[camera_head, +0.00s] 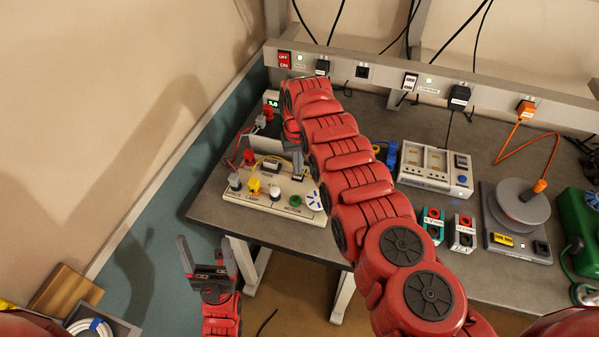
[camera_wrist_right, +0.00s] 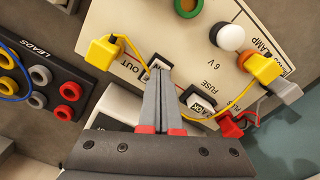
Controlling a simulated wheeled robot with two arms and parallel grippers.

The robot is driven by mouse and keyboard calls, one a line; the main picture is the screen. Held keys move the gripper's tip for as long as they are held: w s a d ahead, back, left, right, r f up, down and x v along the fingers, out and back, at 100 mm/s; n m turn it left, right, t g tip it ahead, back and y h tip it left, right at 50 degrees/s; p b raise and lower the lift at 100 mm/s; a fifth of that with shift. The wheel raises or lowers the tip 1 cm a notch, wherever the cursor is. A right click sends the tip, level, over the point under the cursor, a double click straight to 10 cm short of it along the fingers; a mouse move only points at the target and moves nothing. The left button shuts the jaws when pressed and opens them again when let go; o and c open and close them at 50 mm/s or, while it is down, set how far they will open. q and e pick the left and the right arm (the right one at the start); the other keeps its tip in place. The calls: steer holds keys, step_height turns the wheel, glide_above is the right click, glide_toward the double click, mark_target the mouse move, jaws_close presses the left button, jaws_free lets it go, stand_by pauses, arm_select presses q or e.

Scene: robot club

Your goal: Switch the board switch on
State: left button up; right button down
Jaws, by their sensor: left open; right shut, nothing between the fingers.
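The cream board (camera_head: 262,201) lies on the bench at left in the head view, with a lamp, plugs and wires on it. In the right wrist view the board (camera_wrist_right: 130,22) fills the upper middle. My right gripper (camera_head: 298,180) is shut and empty, pointing down over the board's right part. In the wrist view its fingertips (camera_wrist_right: 160,70) are at a small black-and-white part beside the label OUT, mostly hidden behind them; touching or apart cannot be told. Another black-and-white part (camera_wrist_right: 200,104) sits near the label FUSE. The switch's position is not readable. My left gripper (camera_head: 206,250) is open and empty, off the bench's front edge.
A red OFF/ON switch (camera_head: 284,60) is on the rear rail. A LEADS block with red and grey sockets (camera_wrist_right: 40,75) lies beside the board.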

mark_target(298, 176)
steer(key=shift+f+b, duration=0.9)
steer(key=shift+s+r, duration=0.1)
stand_by(0.3)
steer(key=shift+r+p, duration=0.85)
steer(key=shift+p, duration=0.2)
step_height(298, 176, up, 5)
steer(key=p, duration=0.4)
steer(key=shift+r+p, duration=0.1)
steer(key=shift+p, duration=0.25)
